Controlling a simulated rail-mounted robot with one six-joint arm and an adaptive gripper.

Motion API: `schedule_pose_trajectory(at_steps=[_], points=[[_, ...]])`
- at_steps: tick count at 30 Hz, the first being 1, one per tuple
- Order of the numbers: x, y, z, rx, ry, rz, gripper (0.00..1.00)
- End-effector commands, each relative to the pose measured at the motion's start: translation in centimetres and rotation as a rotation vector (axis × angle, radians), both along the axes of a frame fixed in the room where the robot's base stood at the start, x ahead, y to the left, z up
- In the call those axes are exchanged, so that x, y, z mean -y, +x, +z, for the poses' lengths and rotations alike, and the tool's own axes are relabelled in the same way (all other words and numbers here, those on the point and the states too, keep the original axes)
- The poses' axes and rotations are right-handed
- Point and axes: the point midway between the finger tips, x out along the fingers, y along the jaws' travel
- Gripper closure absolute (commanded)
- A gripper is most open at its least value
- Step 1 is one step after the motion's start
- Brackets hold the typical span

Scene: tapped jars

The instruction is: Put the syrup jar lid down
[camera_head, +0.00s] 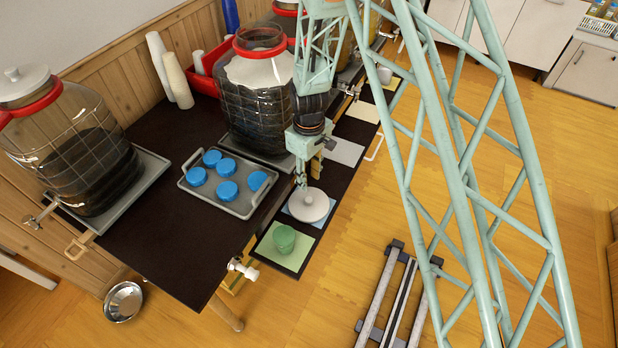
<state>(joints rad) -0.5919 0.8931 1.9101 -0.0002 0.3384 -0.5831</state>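A round grey-white lid (309,206) lies over a blue square mat (291,211) on the dark strip along the table's right edge. I cannot tell whether it rests on the mat or hangs just above it. My gripper (301,182) points down at the lid's knob, at its upper left side. The fingers are too small to tell whether they grip the knob. The middle jar (262,98), with a red collar and dark contents, stands without a lid on a grey tray behind my arm. No label shows which jar is the syrup jar.
A grey tray (243,207) with several blue lids lies left. A lidded jar (72,150) stands far left.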

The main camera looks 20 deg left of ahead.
Motion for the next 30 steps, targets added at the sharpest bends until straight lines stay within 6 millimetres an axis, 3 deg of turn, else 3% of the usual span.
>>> schedule_pose_trajectory(at_steps=[20, 26, 30], points=[[0.2, 0.2, 0.6, 0.003, 0.001, -0.007, 0.69], [1.3, 0.6, 3.2, 0.01, 0.007, -0.037, 0.69], [2.6, 1.1, 6.1, 0.02, 0.013, -0.072, 0.69]])
